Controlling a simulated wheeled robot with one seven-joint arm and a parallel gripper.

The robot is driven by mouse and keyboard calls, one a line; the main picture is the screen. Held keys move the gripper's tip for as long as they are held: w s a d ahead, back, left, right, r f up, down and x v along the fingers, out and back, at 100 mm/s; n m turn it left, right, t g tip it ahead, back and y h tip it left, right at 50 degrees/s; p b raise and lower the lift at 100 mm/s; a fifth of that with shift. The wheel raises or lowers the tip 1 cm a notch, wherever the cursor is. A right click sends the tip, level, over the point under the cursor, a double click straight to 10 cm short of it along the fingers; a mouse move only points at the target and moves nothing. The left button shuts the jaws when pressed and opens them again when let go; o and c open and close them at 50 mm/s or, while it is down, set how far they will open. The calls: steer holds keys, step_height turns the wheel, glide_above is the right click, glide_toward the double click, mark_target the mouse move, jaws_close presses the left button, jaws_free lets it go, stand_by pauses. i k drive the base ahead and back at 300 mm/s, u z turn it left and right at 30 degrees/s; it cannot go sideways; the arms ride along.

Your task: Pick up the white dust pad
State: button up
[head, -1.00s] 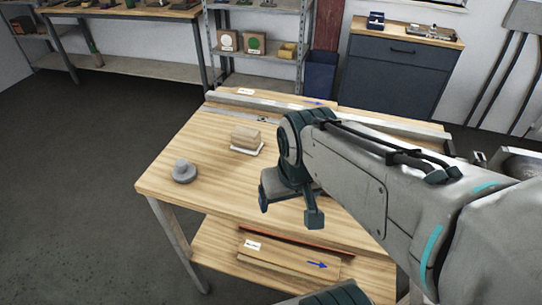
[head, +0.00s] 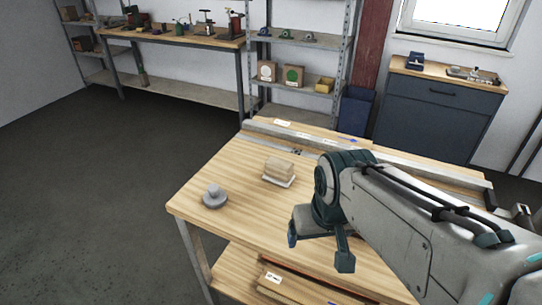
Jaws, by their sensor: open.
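A thin white pad (head: 270,181) lies flat on the wooden table (head: 228,232). A beige block (head: 280,167) sits on top of it and hides most of it, so only its edge shows. My gripper (head: 318,250) is open and empty, pointing down above the table's front part. It is to the right of and nearer than the pad, apart from it.
A grey round knobbed object (head: 215,196) stands left of the pad near the table's left edge. A metal rail (head: 400,168) runs along the table's back. Boards lie on the lower shelf (head: 240,272). The floor at left is clear.

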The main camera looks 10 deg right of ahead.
mark_target(279, 171)
steer(key=z, duration=1.05)
steer(key=k, duration=0.5)
steer(key=u, duration=0.8)
steer(key=i, duration=0.4)
steer(key=u, duration=0.1)
steer(key=k, duration=0.6)
steer(key=u, duration=0.6)
steer(key=i, duration=1.1)
steer(key=z, duration=0.55)
